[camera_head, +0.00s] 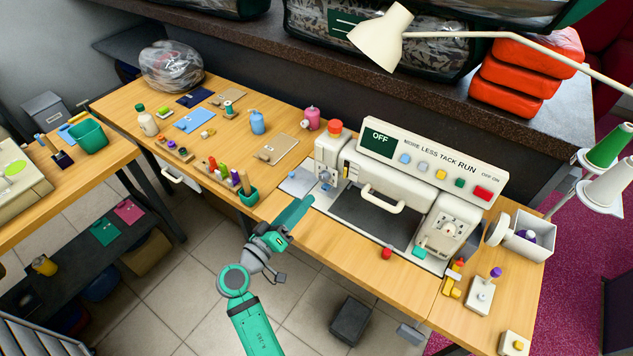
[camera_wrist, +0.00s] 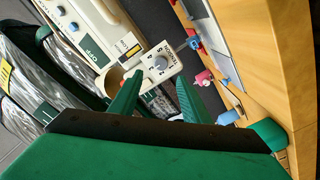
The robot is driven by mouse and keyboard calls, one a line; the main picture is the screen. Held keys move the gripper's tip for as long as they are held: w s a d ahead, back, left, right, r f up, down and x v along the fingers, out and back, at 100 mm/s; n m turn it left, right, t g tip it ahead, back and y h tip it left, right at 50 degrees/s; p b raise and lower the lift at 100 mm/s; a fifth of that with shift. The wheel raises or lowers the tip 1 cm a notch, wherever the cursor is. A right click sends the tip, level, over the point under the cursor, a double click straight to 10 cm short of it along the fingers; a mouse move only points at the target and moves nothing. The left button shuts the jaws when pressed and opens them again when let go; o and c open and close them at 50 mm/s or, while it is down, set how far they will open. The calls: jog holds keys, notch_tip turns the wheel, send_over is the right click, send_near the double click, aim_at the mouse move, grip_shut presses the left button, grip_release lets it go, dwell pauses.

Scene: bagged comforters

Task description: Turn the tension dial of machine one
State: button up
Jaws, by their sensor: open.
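The white sewing machine (camera_head: 331,158) stands on the wooden table and has a panel (camera_head: 430,158) with an OFF display and coloured buttons. In the wrist view, a round grey dial (camera_wrist: 160,63) sits on a cream plate with numbers and the word TENSION. My green gripper (camera_head: 304,203) is at the table's front edge, left of the machine's open middle. In the wrist view its fingers (camera_wrist: 160,78) are apart and empty, with the dial beyond the tips and not touched.
A white handle (camera_head: 382,200) sticks out in front.

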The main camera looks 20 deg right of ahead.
aim_at(322, 178)
jog(key=x, duration=0.9)
jog(key=shift+w+d, duration=0.2)
jog(key=shift+d, duration=0.15)
jog(key=c, duration=1)
jog(key=shift+c, duration=0.2)
jog(key=shift+m, duration=0.3)
jog(key=m, duration=1.1)
jog(key=shift+a, duration=0.1)
jog(key=shift+w+r, duration=0.1)
